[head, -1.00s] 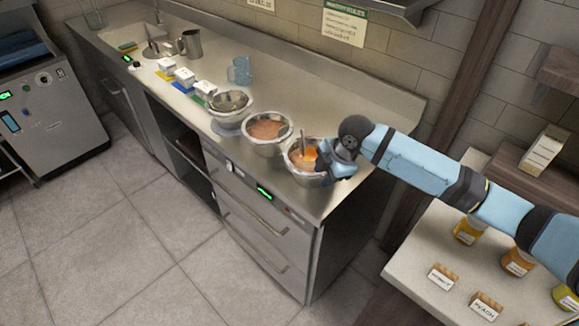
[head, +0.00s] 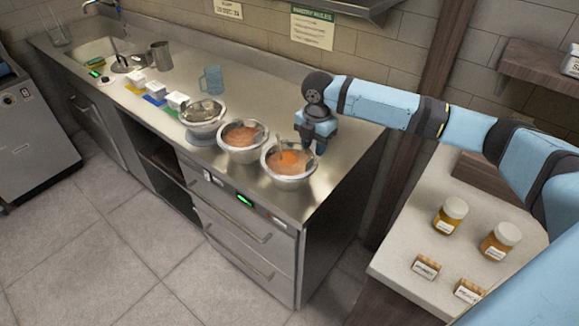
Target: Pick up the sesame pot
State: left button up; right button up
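Two lidded jars stand on the pale right counter: one with yellow contents (head: 449,217) and one with orange contents (head: 499,242). Their labels are too small to read, so I cannot tell whether either is the sesame pot. My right gripper (head: 314,145) is at the right rim of the rightmost metal bowl (head: 289,178), far from the jars. Its fingers point down, and their gap is too small to judge. Orange sauce shows in that bowl. My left gripper is out of view.
A bowl of reddish sauce (head: 243,154) and another metal bowl (head: 203,131) stand in line on the steel counter (head: 335,197). Small label cards (head: 426,267) stand in front of the jars. My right arm crosses above the right counter.

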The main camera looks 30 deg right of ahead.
aim_at(310, 160)
jog(key=shift+a+f+p, duration=0.25)
jog(key=shift+f+p, duration=0.05)
jog(key=shift+f, duration=1.2)
jog(key=shift+a+f+p, duration=0.2)
jog(key=shift+f+p, duration=0.1)
jog(key=shift+f, duration=1.15)
grip_shut()
jog(key=shift+w+r, duration=0.1)
